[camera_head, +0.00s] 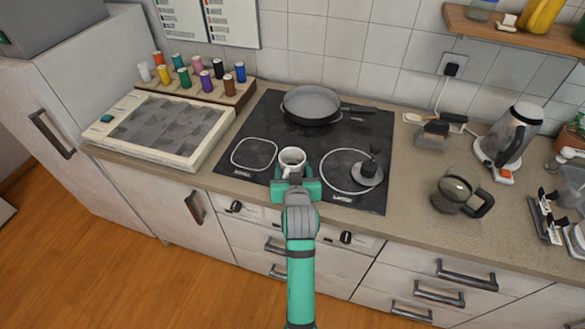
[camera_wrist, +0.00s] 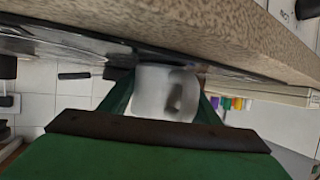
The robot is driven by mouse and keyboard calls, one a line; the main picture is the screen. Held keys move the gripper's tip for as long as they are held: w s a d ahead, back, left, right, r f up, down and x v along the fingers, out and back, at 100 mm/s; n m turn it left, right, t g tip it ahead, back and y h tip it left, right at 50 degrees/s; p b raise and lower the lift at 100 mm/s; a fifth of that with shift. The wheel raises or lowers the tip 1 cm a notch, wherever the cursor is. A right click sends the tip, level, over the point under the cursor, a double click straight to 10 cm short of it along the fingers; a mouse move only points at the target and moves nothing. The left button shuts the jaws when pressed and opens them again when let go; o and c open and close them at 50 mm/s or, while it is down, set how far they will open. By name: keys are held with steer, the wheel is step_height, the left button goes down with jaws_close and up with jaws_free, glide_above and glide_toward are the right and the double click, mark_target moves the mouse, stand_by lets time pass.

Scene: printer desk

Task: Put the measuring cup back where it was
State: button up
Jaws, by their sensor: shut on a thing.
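A small white measuring cup (camera_head: 292,156) with an open dark mouth is held at the front middle of the black hob (camera_head: 316,187). My gripper (camera_head: 295,176) is shut on the cup from the front side.
A dark pan (camera_head: 311,105) sits at the back of the hob. A glass jug (camera_head: 457,190) and a kettle (camera_head: 508,135) stand farther right. A framed tray (camera_head: 155,132) and coloured bottles (camera_head: 184,78) are left.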

steer(key=shift+f, duration=0.1)
steer(key=o, duration=1.1)
steer(key=shift+r, duration=0.2)
steer(key=v, duration=1.2)
steer(key=shift+a+f, duration=0.1)
